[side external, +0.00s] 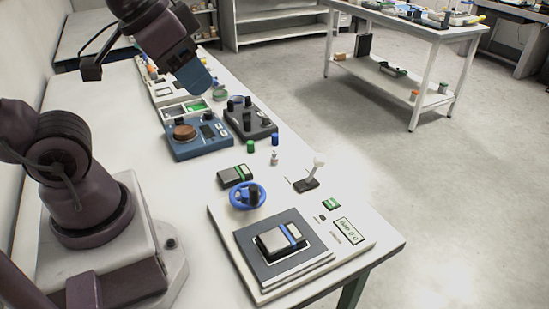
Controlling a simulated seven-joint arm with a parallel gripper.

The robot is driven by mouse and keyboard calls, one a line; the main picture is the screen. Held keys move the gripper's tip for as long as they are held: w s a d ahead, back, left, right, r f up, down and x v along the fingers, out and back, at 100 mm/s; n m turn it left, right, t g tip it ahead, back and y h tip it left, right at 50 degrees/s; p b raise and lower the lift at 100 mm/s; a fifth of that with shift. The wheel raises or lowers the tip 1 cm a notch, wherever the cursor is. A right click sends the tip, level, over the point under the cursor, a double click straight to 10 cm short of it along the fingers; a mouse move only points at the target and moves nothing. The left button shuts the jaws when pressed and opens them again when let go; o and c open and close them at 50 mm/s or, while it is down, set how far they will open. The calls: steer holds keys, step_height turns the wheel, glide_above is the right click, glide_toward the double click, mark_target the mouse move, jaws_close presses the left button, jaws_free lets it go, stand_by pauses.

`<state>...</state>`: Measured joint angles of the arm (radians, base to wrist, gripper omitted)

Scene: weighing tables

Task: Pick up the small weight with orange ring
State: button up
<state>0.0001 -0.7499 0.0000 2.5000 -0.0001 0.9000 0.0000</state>
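No orange ring shows clearly on any small piece here. A small pale piece (275,158) stands on the white table, with a faint reddish tint; it is too small to tell whether this is a ring. A small green cylinder (250,146) and a small dark blue cylinder (275,139) stand close behind it. My gripper (197,80), a blue end on a dark arm, hangs at the upper left, above the far part of the table. It is apart from these pieces. Its fingers cannot be made out, and no held object shows.
A blue scale (198,146) and a dark device (246,120) stand behind the small pieces. In front are a black-and-green box (234,177), a blue ring-shaped holder (246,197) and a flat balance (243,265) bearing a dark block (280,241). A thin stand (308,183) is at the right.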

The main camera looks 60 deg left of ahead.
steer(key=shift+o, duration=0.8)
steer(key=shift+a, duration=0.1)
steer(key=m+g+y, duration=0.2)
steer(key=m+g, duration=0.4)
steer(key=m, duration=1.2)
glide_toward(275, 152)
steer(key=f, duration=0.3)
steer(key=a+f, duration=0.1)
steer(key=f, duration=0.6)
steer(key=shift+s+a+f, duration=0.15)
steer(key=shift+a, duration=0.25)
jaws_close()
